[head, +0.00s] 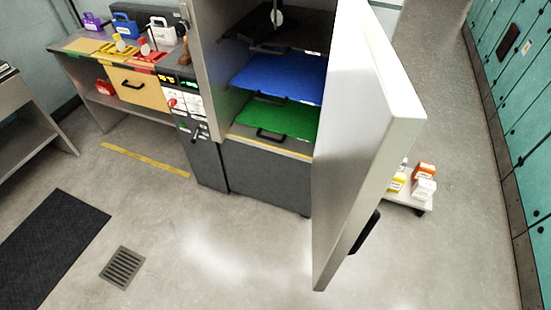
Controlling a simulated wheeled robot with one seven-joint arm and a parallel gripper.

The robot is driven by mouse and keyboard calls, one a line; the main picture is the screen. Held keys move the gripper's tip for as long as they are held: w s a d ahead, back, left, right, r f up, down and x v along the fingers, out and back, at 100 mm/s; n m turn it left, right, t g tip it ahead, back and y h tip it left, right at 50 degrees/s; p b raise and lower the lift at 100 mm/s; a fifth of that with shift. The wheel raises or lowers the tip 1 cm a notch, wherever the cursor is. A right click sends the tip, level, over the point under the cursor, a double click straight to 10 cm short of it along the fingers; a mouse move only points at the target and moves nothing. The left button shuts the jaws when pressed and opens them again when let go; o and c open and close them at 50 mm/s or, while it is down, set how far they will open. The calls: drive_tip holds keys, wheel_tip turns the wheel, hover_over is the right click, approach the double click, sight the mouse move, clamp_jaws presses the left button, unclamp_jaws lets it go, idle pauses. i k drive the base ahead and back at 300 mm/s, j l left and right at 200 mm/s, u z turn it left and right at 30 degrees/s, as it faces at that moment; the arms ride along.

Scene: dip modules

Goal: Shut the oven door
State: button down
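The oven door (362,130) is a thick pale grey panel, hinged on the right side of the oven. It stands wide open and swings out toward me. A black handle (366,231) shows on the door's outer face near its lower free edge. The oven cabinet (267,172) is open at the front. Inside are a blue shelf (283,77) and a green shelf (277,124), with a dark shelf above them. My gripper is not in view.
A low cart (410,203) with several small boxes stands behind the door at right. Teal lockers (523,90) line the right wall. A workbench (92,51) stands at left. A dark mat (50,243) and a drain (122,268) lie on the open floor in front.

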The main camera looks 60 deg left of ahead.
sight(372, 115)
drive_tip(key=i+u, duration=0.15)
drive_tip(key=u, duration=0.3)
drive_tip(key=i+u, duration=0.2)
drive_tip(key=u, duration=0.3)
drive_tip(key=i+l+u, duration=0.15)
drive_tip(key=u, duration=0.3)
drive_tip(key=i+l+u, duration=0.1)
drive_tip(key=u, duration=0.4)
drive_tip(key=i+l+u, duration=0.1)
drive_tip(key=l+u, duration=0.15)
drive_tip(key=u, duration=0.2)
drive_tip(key=i+l+u, duration=0.15)
drive_tip(key=l+u, duration=0.2)
drive_tip(key=u, duration=0.15)
drive_tip(key=j+u, duration=0.1)
drive_tip(key=u, duration=0.2)
drive_tip(key=k, duration=0.05)
